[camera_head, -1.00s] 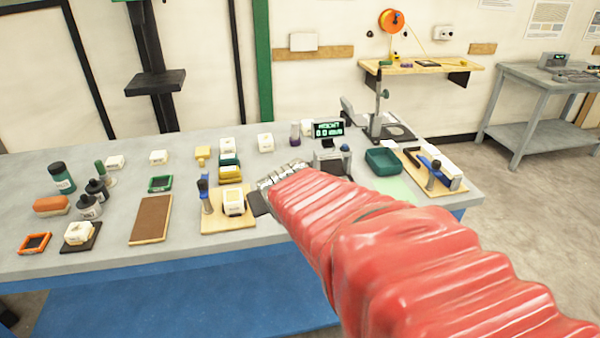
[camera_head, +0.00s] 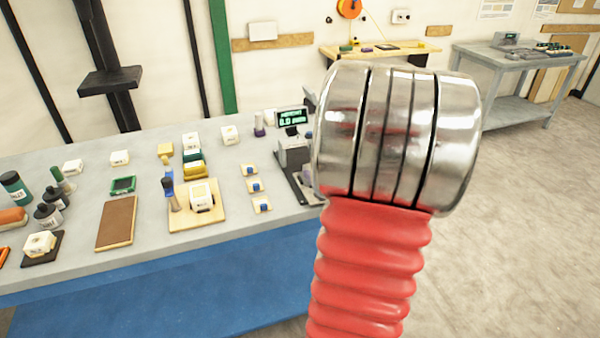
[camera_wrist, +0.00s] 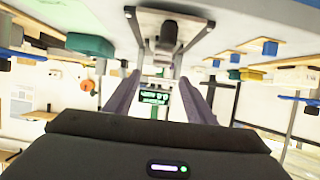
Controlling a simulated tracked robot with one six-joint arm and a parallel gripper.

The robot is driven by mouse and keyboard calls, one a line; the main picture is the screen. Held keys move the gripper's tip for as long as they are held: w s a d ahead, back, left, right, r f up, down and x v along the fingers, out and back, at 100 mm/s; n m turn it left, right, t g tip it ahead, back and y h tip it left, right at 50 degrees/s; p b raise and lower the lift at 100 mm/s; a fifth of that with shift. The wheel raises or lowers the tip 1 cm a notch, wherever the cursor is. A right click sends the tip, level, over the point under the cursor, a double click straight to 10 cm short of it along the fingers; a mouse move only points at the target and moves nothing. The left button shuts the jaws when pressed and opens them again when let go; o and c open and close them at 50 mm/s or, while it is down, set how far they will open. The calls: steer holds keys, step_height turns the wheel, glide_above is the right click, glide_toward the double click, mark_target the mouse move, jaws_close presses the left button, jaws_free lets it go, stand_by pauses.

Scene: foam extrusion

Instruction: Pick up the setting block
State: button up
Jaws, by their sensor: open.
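I cannot tell for sure which thing is the setting block. The gauge has a green-lit display (camera_head: 292,117), which also shows in the wrist view (camera_wrist: 154,95). The wrist view is upside down. My gripper (camera_wrist: 160,80) is open and empty, with the display visible between its fingers. In the head view my raised arm hides the gripper and the bench's right part.
A wooden fixture (camera_head: 190,218) with a blue-handled clamp and white part stands left of the small blocks. A brown pad (camera_head: 117,222), bottles and white parts fill the left. A teal tray (camera_wrist: 90,45) shows in the wrist view. The bench's front edge is clear.

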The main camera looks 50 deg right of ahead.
stand_by(0.4)
steer(key=shift+x, duration=4.3)
steer(key=shift+w, duration=0.1)
steer(key=x, duration=0.3)
steer(key=shift+w+f, duration=0.2)
steer(key=shift+f, duration=0.1)
steer(key=shift+w+d+f, duration=0.25)
steer(key=shift+w+d, duration=0.05)
steer(key=shift+w, duration=0.3)
jaws_close()
steer(key=shift+r, duration=0.1)
